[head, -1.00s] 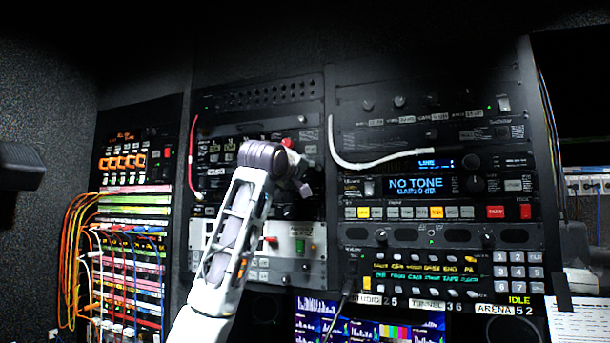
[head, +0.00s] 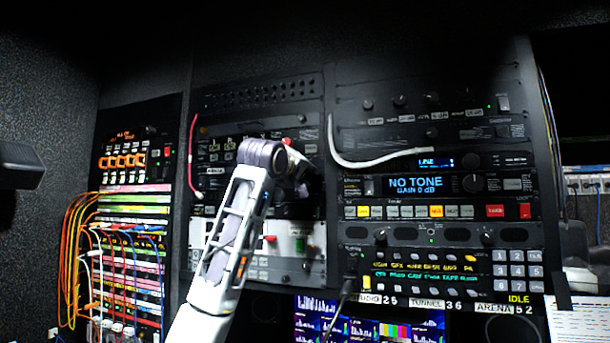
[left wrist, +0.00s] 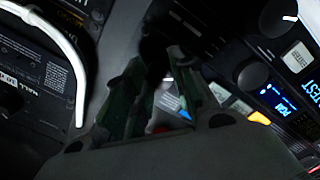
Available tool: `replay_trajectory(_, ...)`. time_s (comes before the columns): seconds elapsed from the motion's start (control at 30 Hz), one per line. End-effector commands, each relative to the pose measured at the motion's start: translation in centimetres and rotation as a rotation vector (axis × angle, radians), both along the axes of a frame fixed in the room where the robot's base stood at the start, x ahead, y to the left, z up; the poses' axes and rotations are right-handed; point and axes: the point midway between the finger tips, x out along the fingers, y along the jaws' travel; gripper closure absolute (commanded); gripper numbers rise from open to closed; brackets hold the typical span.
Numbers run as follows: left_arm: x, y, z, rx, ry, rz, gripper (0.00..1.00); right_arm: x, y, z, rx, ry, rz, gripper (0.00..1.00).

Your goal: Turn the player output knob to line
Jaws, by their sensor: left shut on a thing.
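My left gripper (head: 302,172) is at the front of the middle rack, at the end of my pale arm, and its fingers are hard to make out there. In the left wrist view my left gripper (left wrist: 157,66) has its two fingers closing toward a dark round shape (left wrist: 153,47), which looks like the player output knob. It is shut on it. The knob's pointer and the line marking cannot be read, as the fingers and shadow cover them. My right gripper is not in view.
A white cable (head: 372,163) loops across the right rack and shows in the left wrist view (left wrist: 78,65). Orange cables (head: 75,240) hang at the left patch panel (head: 133,235).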

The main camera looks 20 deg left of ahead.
Motion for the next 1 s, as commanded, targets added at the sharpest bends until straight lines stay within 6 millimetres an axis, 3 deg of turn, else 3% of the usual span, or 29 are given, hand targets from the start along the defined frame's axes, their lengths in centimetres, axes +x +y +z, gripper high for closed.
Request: replay_trajectory(1.0,0.10,0.13,-0.17,0.805,-0.022,0.000,0.99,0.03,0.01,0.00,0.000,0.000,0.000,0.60)
